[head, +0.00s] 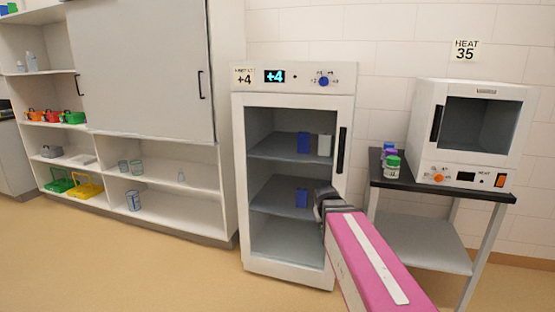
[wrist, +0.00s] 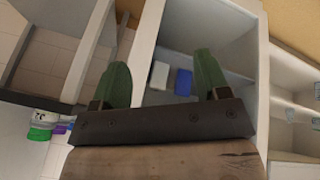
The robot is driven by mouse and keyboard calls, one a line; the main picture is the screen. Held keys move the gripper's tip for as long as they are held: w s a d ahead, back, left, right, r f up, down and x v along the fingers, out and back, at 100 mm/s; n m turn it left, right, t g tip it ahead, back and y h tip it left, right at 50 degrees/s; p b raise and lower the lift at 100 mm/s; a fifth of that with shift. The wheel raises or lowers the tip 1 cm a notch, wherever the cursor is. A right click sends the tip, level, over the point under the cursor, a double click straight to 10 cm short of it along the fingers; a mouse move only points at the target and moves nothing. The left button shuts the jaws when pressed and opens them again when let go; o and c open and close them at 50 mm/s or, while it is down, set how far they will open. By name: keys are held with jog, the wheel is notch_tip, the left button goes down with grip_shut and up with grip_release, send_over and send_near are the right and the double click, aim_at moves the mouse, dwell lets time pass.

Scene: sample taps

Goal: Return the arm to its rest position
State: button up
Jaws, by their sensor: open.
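My gripper (wrist: 162,85) is open in the wrist view, its two green fingers spread with nothing held between them. Beyond them the inside of the fridge shows, with a white box (wrist: 158,75) and a blue box (wrist: 183,82) on a shelf. In the head view my pink arm reaches up from the bottom right. Its dark end stands in front of the lower right of the white fridge (head: 240,190). My fingertips are hard to make out there.
The fridge holds blue boxes (head: 303,143) and a white box (head: 324,145). Right of it, a dark-topped stand (head: 450,190) bears a heater (head: 425,110) and small capped bottles (head: 392,168). Shelving (head: 220,160) with trays and jars stands left. Open floor (head: 150,270) lies in front.

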jog(key=s+a+f+m+g+y, duration=0.1)
jog(key=s+f+g, duration=0.3)
jog(key=s+f, duration=0.9)
jog(key=shift+s+m+g+y, duration=0.25)
jog(key=shift+m+g+y, duration=0.05)
jog(key=shift+m+y, duration=0.3)
